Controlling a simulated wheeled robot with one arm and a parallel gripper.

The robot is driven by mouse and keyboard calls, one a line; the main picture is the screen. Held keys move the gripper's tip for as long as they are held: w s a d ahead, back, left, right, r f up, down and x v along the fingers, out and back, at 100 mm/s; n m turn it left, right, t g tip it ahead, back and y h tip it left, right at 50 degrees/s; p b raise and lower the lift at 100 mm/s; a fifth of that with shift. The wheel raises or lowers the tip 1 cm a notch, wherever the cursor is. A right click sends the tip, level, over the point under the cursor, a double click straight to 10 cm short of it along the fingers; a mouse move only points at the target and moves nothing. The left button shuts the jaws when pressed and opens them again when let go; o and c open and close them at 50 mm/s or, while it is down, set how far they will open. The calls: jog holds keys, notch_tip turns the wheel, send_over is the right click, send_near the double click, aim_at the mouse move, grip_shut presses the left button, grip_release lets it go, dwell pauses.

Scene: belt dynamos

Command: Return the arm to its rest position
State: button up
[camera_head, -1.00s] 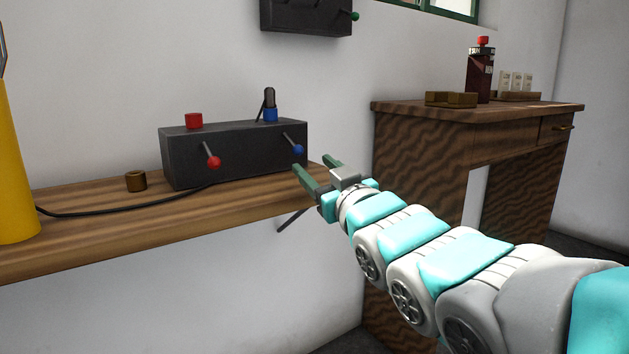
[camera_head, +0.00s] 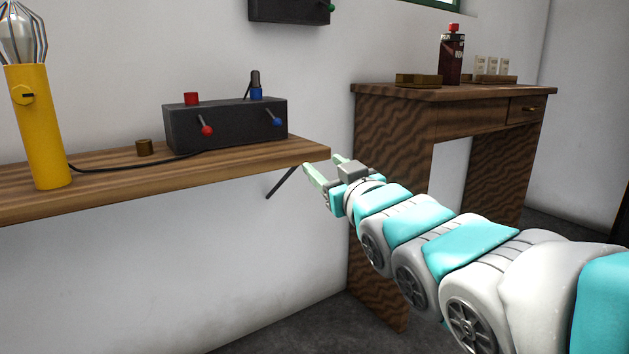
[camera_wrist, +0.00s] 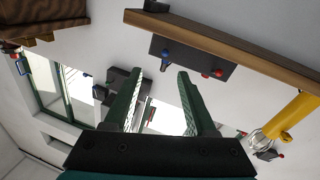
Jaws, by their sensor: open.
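My gripper (camera_head: 326,170) is open and empty at the end of my outstretched arm in the head view. It is in the air by the right end of the wooden shelf, apart from the black control box (camera_head: 225,124). In the wrist view my gripper (camera_wrist: 160,88) shows two dark green fingers spread apart with nothing between them. The control box also shows in the wrist view (camera_wrist: 193,60), beyond the fingertips.
A wooden desk (camera_head: 400,130) with a dark red bottle (camera_head: 452,58) stands close behind my arm. Another black box (camera_head: 288,10) hangs on the wall.

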jog(key=s+d+f+m+g+h, duration=0.2)
jog(key=d+f+g+h, duration=0.15)
jog(key=f, duration=0.45)
jog(key=s+d+f+m+g+h, duration=0.1)
jog(key=s+d+f+g+h, duration=0.15)
jog(key=d+f, duration=0.45)
jog(key=s+d+f+m+g+h, duration=0.15)
jog(key=s+f+g, duration=0.45)
jog(key=s+f, duration=0.6)
jog(key=s+d+f+m+g, duration=0.1)
jog(key=s+f+g, duration=0.25)
jog(key=s, duration=0.55)
jog(key=s+f+m+g, duration=0.1)
jog(key=s+f+g, duration=0.25)
jog(key=s, duration=0.45)
notch_tip(320, 180, up, 14)
jog(key=s+p, duration=0.1)
jog(key=p, duration=1.1)
jog(key=shift+f+p, duration=0.25)
jog(key=shift+p, duration=0.05)
jog(key=shift+s+f+y, duration=0.1)
jog(key=shift+y, duration=0.15)
jog(key=shift+c, duration=0.5)
jog(key=shift+a, duration=0.15)
